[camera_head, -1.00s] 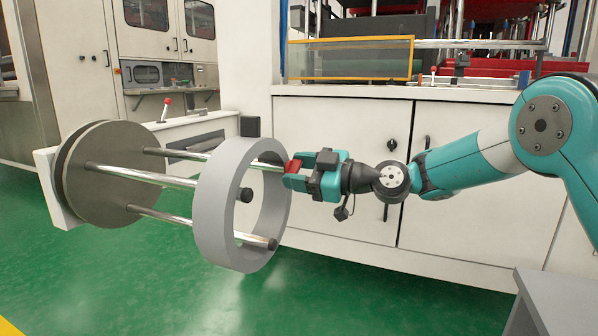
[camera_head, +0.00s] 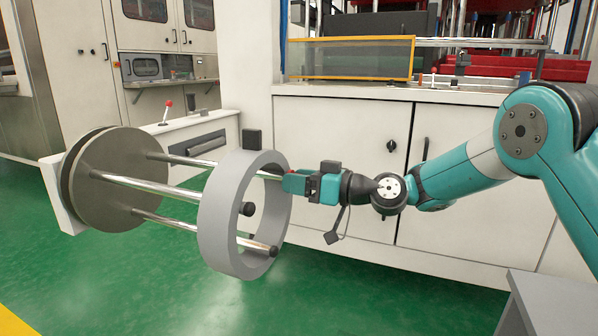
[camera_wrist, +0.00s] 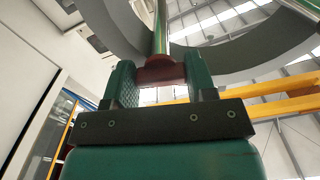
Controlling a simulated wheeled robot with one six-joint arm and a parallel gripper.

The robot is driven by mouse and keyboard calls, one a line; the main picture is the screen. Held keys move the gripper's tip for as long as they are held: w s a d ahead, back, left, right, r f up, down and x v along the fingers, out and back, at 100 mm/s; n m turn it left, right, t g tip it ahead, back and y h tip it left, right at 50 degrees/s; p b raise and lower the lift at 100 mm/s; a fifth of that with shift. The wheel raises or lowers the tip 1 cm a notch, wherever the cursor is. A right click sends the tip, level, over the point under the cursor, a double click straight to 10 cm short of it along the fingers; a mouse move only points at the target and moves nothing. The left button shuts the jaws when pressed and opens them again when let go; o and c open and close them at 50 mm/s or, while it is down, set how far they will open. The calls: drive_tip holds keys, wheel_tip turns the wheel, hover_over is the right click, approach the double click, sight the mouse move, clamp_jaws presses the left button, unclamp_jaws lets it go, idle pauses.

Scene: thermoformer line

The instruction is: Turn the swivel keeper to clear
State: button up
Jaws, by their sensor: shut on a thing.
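The swivel keeper is a small dark red block (camera_wrist: 162,74) at the end of a metal rod, seen in the wrist view between my two green fingers. My gripper (camera_head: 289,183) is shut on it at the upper right rim of a grey ring (camera_head: 212,222). In the head view the gripper is seen edge-on and its fingers hide the keeper. The ring stands on edge around several shiny rods (camera_head: 150,183) that run from a round metal plate (camera_head: 108,190). Two other rods end in dark knobs.
A white cabinet (camera_head: 335,140) with dark handles stands behind my arm. A yellow-framed guard (camera_head: 350,58) sits above it. A grey block (camera_head: 560,308) is at the lower right. Green floor is open at the front.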

drive_tip(key=m+p, duration=0.1)
drive_tip(key=m, duration=0.1)
drive_tip(key=m+p, duration=0.4)
drive_tip(key=shift+s+r, duration=0.1)
drive_tip(key=shift+r, duration=0.15)
drive_tip(key=shift+f+m+p, duration=0.15)
drive_tip(key=shift+m+p, duration=1.5)
drive_tip(key=shift+m, duration=0.35)
drive_tip(key=shift+s, duration=0.1)
drive_tip(key=o, duration=0.9)
drive_tip(key=shift+o, duration=0.2)
